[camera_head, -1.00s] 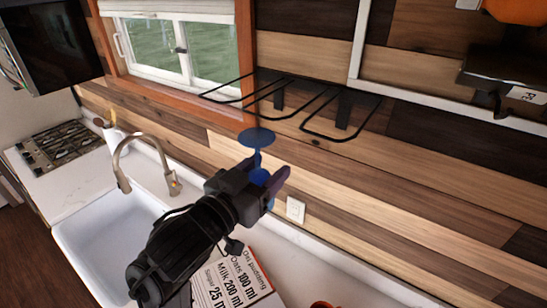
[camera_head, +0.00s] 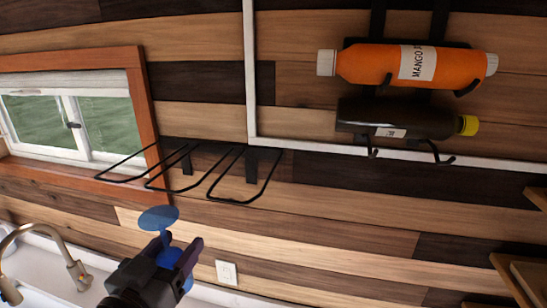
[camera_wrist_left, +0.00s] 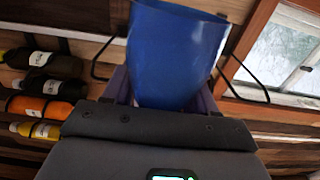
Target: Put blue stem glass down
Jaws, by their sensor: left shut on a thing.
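The blue stem glass (camera_head: 158,218) is upside down in the head view, its flat round foot on top and its bowl below. My left gripper (camera_head: 178,262) is shut on the bowl. In the left wrist view the blue bowl (camera_wrist_left: 175,55) fills the space between the fingers. The black wire rack (camera_head: 212,187) is on the wood wall, above and to the right of the glass. The glass looks apart from the rack. My right gripper is not in view.
An orange mango bottle (camera_head: 375,65) and a dark bottle with a yellow cap (camera_head: 405,118) lie on wall hooks at the upper right. A window (camera_head: 75,120) is at left, above a faucet (camera_head: 40,235). A wall socket (camera_head: 226,272) is right of my gripper.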

